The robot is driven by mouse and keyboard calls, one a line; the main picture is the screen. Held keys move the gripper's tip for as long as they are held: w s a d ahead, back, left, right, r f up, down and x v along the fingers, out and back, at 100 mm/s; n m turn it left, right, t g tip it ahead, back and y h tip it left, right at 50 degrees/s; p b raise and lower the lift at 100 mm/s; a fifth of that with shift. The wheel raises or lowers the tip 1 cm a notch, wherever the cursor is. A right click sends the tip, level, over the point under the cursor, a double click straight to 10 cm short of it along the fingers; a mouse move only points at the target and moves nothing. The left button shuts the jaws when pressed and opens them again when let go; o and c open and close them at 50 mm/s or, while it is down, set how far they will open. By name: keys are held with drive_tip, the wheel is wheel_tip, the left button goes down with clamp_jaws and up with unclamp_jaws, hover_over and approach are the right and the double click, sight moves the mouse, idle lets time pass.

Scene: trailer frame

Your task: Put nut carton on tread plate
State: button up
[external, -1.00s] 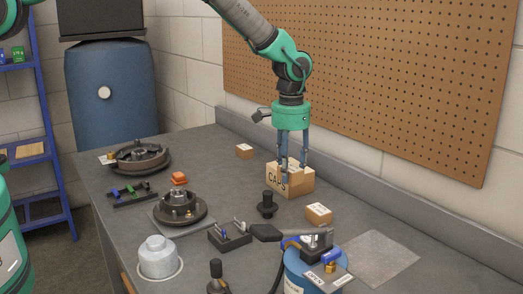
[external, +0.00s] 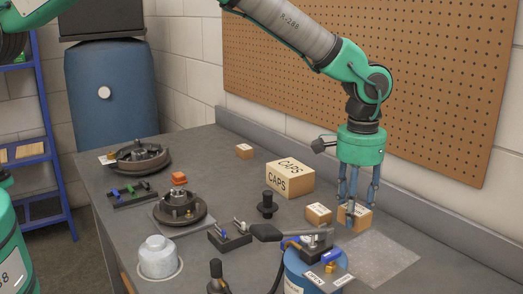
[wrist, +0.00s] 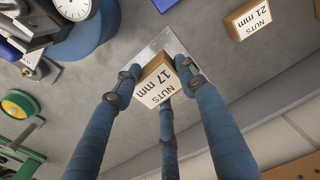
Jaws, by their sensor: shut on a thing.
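My gripper (external: 356,208) is shut on a small brown nut carton (external: 359,217), with fingers around its sides. In the wrist view its white label reads "NUTS 17 mm" (wrist: 156,87). The tread plate (external: 385,262) is a flat grey metal sheet on the bench, right of the blue drum. The held carton is at the plate's far edge in the external view; I cannot tell whether it touches the plate. The plate shows partly behind the carton in the wrist view (wrist: 163,42). A second carton (external: 318,213), labelled "NUTS 21 mm" in the wrist view (wrist: 250,17), stands to the left.
A larger CAPS box (external: 290,178) stands behind and left. The blue drum (external: 308,278) with a clamp and tags is left of the plate. A black knob (external: 267,204) and fixtures fill the left bench. A pegboard (external: 370,80) wall rises behind.

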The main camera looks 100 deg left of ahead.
sight(348, 245)
drive_tip(key=shift+f, duration=3.05)
drive_tip(key=shift+f+b, duration=0.4)
drive_tip(key=shift+f, duration=1.5)
drive_tip(key=shift+f, duration=0.15)
drive_tip(key=o, duration=1.4)
drive_tip(key=shift+c, duration=0.2)
wheel_tip(348, 245, up, 12)
drive_tip(key=shift+r+p, duration=0.15)
drive_tip(key=shift+p, duration=0.35)
